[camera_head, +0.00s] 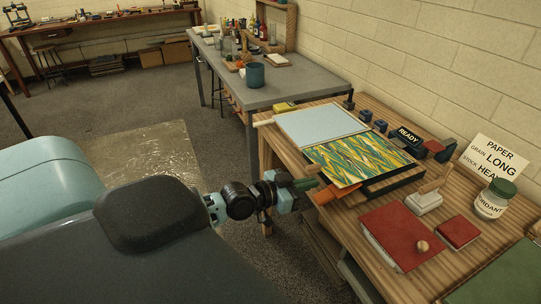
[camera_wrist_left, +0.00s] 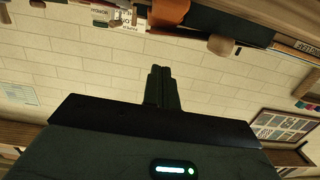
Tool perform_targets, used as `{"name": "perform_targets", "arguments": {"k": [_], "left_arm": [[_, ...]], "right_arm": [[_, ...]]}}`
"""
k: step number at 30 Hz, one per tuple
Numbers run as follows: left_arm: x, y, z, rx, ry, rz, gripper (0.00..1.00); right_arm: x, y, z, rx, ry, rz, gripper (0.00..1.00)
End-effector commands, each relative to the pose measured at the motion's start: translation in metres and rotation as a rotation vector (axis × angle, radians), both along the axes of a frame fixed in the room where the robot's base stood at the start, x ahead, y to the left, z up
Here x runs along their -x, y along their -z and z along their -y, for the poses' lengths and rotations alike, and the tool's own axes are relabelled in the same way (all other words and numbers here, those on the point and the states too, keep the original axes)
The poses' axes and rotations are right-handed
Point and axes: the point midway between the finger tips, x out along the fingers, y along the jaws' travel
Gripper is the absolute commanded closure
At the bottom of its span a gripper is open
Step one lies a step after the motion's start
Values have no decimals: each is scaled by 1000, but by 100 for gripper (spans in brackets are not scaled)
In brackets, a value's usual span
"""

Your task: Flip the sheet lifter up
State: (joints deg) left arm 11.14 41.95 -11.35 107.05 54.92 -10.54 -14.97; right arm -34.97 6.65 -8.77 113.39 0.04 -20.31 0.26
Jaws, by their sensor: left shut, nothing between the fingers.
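A yellow, green and blue marbled sheet (camera_head: 372,152) lies flat in a dark tray (camera_head: 395,181) on the wooden bench. An orange tab (camera_head: 325,195) juts from the tray's near left corner; it seems to belong to the sheet lifter, but I cannot tell. An orange-brown piece, likely the same tab, shows at the top of the left wrist view (camera_wrist_left: 170,12). My left gripper (camera_head: 312,183) is shut and empty beside the tray's left edge, close to the tab. Its closed fingers also show in the left wrist view (camera_wrist_left: 160,72). My right gripper is not in view.
A pale blue panel (camera_head: 318,122) lies behind the marbled sheet. A READY sign (camera_head: 408,136), a white block with a wooden handle (camera_head: 424,202), red books (camera_head: 398,236) and a green-lidded jar (camera_head: 494,200) stand around the tray. A grey table (camera_head: 290,88) stands behind.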

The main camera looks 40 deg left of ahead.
Motion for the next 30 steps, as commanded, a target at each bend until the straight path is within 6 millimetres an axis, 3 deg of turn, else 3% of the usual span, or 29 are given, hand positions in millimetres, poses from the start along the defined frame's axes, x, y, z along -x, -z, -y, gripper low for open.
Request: {"name": "perform_targets", "arguments": {"k": [1,2,15,30], "left_arm": [[12,15,-3,-4,2,-23,100],[17,16,-5,-4,3,-27,100],[71,17,-27,-2,2,-25,100],[85,14,-33,0,2,-19,100]], "right_arm": [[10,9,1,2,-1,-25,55],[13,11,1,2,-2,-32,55],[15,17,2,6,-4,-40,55],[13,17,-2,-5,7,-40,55]]}}
